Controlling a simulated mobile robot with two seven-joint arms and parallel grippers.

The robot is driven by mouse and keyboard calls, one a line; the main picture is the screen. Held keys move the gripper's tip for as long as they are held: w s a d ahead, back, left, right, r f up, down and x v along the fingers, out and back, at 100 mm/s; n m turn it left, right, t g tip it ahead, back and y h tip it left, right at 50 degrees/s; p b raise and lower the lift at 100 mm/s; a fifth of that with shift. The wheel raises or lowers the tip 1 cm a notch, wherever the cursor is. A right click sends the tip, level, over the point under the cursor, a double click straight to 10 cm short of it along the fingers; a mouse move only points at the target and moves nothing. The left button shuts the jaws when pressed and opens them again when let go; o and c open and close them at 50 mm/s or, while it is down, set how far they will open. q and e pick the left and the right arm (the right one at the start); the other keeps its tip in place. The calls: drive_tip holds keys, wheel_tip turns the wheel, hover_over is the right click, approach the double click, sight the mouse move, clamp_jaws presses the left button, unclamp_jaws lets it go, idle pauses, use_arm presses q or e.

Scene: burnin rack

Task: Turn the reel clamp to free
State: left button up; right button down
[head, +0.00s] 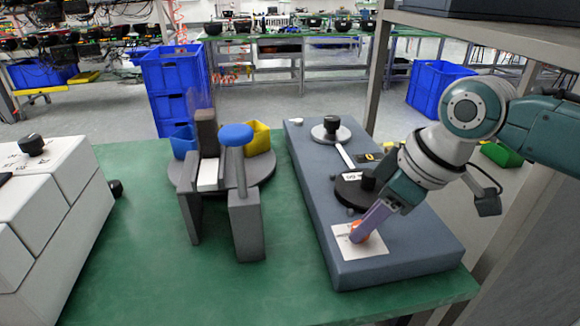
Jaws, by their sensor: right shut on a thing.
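An orange-red knob (359,233), which seems to be the reel clamp's handle, sits on a white plate (374,246) at the near end of a blue-grey panel (400,266). My right gripper (362,229) reaches down from the right and is shut on this knob. Its purple finger hides part of the knob, and I cannot read which way the knob points. Behind it on the panel are a black round dial (350,194) and a pale disc with a black knob (331,128). My left gripper is not in view.
A grey stand with a blue-topped lever (236,134) and a round base (265,171) stands left of the panel on the green table (150,270). A white cabinet (60,215) is at the left edge. A grey shelf post (379,70) rises behind the panel.

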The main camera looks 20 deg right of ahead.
drive_tip(key=shift+r+m+p, duration=0.15)
drive_tip(key=shift+m+p, duration=0.15)
drive_tip(key=shift+p, duration=0.25)
drive_tip(key=m+h+p, duration=0.1)
drive_tip(key=m+p, duration=0.2)
drive_tip(key=p, duration=0.2)
drive_tip(key=shift+s+a+r+m+h, duration=0.1)
drive_tip(key=shift+a+m+h, duration=0.1)
drive_tip(key=shift+m+h, duration=0.2)
drive_tip(key=m+h+p, duration=0.1)
drive_tip(key=m+p, duration=0.1)
drive_tip(key=m, duration=0.1)
drive_tip(key=shift+a+m+p, duration=0.15)
drive_tip(key=shift+m+p, duration=0.15)
drive_tip(key=shift+p, duration=0.05)
drive_tip(key=shift+a+f+m+h, duration=0.1)
drive_tip(key=shift+f+m+h, duration=0.1)
drive_tip(key=shift+m+h, duration=0.5)
drive_tip(key=m, duration=0.3)
drive_tip(key=shift+f+h, duration=0.1)
drive_tip(key=shift+h, duration=0.2)
drive_tip(key=m, duration=0.1)
drive_tip(key=m+g, duration=0.1)
drive_tip(key=m, duration=0.1)
drive_tip(key=shift+w+a+f+h+b, duration=0.1)
drive_tip(key=shift+w+h+b, duration=0.1)
drive_tip(key=shift+h+b, duration=0.2)
drive_tip(key=shift+m+g+h+b, duration=0.3)
drive_tip(key=shift+m+b, duration=0.2)
drive_tip(key=shift+m, duration=0.7)
